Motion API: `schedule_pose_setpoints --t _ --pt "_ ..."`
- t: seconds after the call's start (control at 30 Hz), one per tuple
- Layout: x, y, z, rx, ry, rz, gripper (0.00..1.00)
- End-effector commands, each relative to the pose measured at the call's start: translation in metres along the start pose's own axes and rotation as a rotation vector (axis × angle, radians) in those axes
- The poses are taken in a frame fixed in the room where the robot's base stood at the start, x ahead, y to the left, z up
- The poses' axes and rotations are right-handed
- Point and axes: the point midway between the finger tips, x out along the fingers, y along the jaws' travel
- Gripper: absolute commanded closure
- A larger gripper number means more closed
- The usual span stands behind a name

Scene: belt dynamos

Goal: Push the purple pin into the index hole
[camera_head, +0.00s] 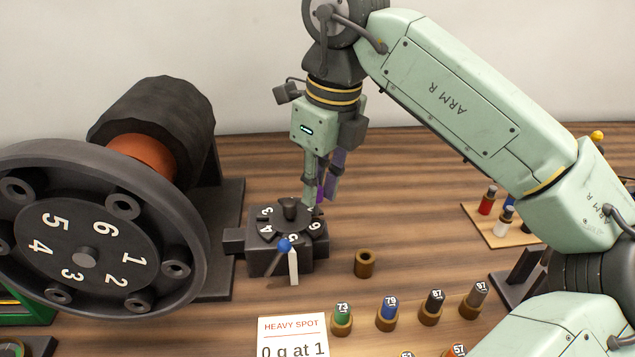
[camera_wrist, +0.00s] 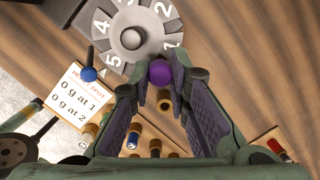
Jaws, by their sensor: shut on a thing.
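My gripper (camera_head: 320,198) is shut on the purple pin (camera_wrist: 159,73), whose rounded purple end shows between the fingertips in the wrist view. In the head view the fingers mostly hide the pin, and a little purple shows between them. The gripper points down, close over the back right edge of the dark numbered index block (camera_head: 262,258). The block's numbered dial, with a central knob, also shows in the wrist view (camera_wrist: 107,32), just beyond the pin. I cannot make out the index hole or whether the pin's lower end touches the block.
A blue-tipped lever (camera_head: 285,246) stands at the block's front. A large numbered wheel (camera_head: 85,230) is left. An empty brown holder (camera_head: 365,264) stands right of the block, with several numbered pegs (camera_head: 387,312) nearer. A sign (camera_head: 292,337) is in front. A peg board (camera_head: 490,225) lies right.

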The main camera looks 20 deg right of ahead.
Motion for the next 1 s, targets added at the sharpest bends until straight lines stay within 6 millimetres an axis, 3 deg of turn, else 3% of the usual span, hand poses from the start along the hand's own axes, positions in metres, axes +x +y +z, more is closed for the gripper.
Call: schedule_pose_setpoints --t 1.0 --pt "0.014 0.000 -0.002 0.000 0.000 0.000 1.00"
